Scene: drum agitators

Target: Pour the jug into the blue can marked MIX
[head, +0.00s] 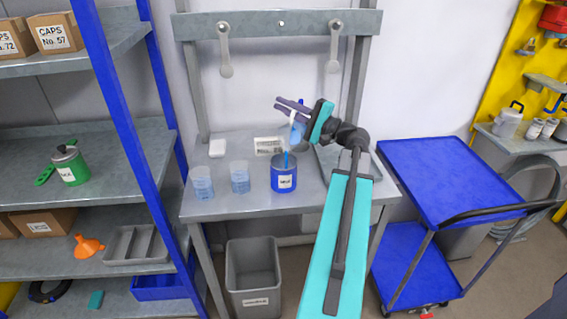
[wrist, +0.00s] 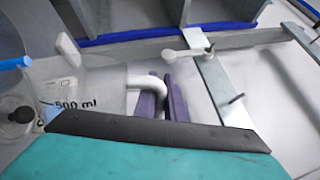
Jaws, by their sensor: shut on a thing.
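The blue can marked MIX (head: 284,179) stands upright on the grey bench. My gripper (head: 292,109) is above the can and a little to its right, with its purple fingers shut on the jug's white handle (wrist: 145,82). The clear jug (head: 298,132) is tilted and holds blue liquid. A thin blue stream (head: 285,160) runs down from it to the can's mouth. In the wrist view the jug's wall (wrist: 100,88) shows a 500 ml mark, and the fingers (wrist: 163,100) are at the handle. The liquid level inside the can is hidden.
Two clear beakers of blue liquid, one at the left (head: 202,184) and one nearer the can (head: 240,177), stand on the bench (head: 225,208). A label card (head: 268,146) is behind. A grey bin (head: 253,280) stands below. A blue cart (head: 440,172) is at the right.

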